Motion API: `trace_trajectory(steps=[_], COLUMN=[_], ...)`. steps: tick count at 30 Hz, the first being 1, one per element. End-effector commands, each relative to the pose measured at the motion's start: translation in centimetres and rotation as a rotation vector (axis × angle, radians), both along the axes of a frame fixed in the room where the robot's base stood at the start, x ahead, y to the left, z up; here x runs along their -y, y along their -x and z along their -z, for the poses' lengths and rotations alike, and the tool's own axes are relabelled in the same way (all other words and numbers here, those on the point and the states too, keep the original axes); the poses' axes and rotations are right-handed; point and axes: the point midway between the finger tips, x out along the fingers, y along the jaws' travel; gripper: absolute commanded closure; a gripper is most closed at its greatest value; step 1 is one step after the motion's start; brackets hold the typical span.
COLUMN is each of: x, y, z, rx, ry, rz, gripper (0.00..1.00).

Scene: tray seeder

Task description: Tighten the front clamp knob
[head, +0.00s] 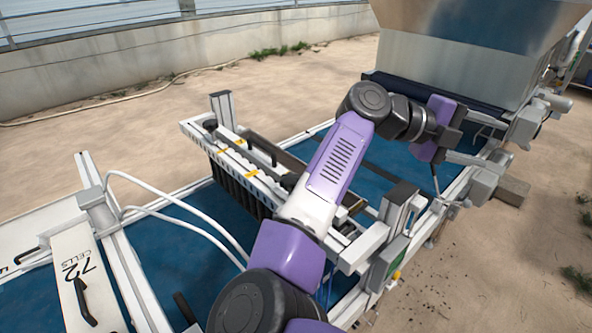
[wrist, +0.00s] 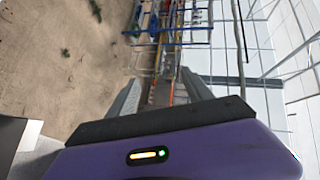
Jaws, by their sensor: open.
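A black round knob (head: 210,124) stands at the far end of the white seeder bar (head: 235,155) in the head view. I cannot tell whether it is the front clamp knob. My arm crosses the bar's near end and hides part of it, so a knob there would be out of sight. My gripper (wrist: 160,92) is open and empty in the wrist view, its two grey fingers apart and pointing to a distant rack, with no knob between them. In the head view my purple hand is at the right, beside the hopper and well away from the bar.
A large metal hopper (head: 455,75) stands at the back right. A blue belt (head: 160,240) runs under the bar between white rails. Sandy ground lies beyond.

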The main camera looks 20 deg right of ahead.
Motion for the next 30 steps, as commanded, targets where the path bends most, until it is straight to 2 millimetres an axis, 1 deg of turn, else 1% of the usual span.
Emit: trace_trajectory(steps=[1,2,3,5,6,8,10,11,12,14,15,17,18,21,24,25,28,30], x=[-1.2,-2.0,-3.2,-5.2,-6.7,-8.9,-11.9,-13.2,-15.2,-18.4,-20.6,-23.7,-25.5,-29.2,-31.2,-31.5,-31.9,-31.9], y=[-1.4,-2.1,-3.1,-4.7,-5.8,-7.3,-9.1,-9.8,-10.9,-12.4,-13.4,-14.6,-15.2,-16.2,-16.8,-16.8,-16.9,-16.9], z=[1.0,1.7,2.6,3.7,4.3,5.0,5.4,5.4,5.3,4.9,4.5,3.7,3.0,1.6,0.6,0.5,0.7,1.4], rx=[0.032,0.046,0.065,0.089,0.104,0.122,0.142,0.149,0.160,0.173,0.179,0.187,0.191,0.195,0.197,0.197,0.194,0.194], ry=[-0.101,-0.161,-0.243,-0.363,-0.438,-0.546,-0.670,-0.722,-0.797,-0.910,-0.985,-1.085,-1.143,-1.253,-1.315,-1.325,-1.337,-1.336], rz=[-0.013,-0.019,-0.032,-0.055,-0.074,-0.103,-0.144,-0.164,-0.193,-0.244,-0.280,-0.332,-0.366,-0.435,-0.476,-0.481,-0.490,-0.489], gripper=[0.41,0.41,0.41,0.41,0.41,0.41,0.41,0.41,0.41,0.41,0.41,0.41,0.41,0.41,0.41,0.41,0.41,0.41])
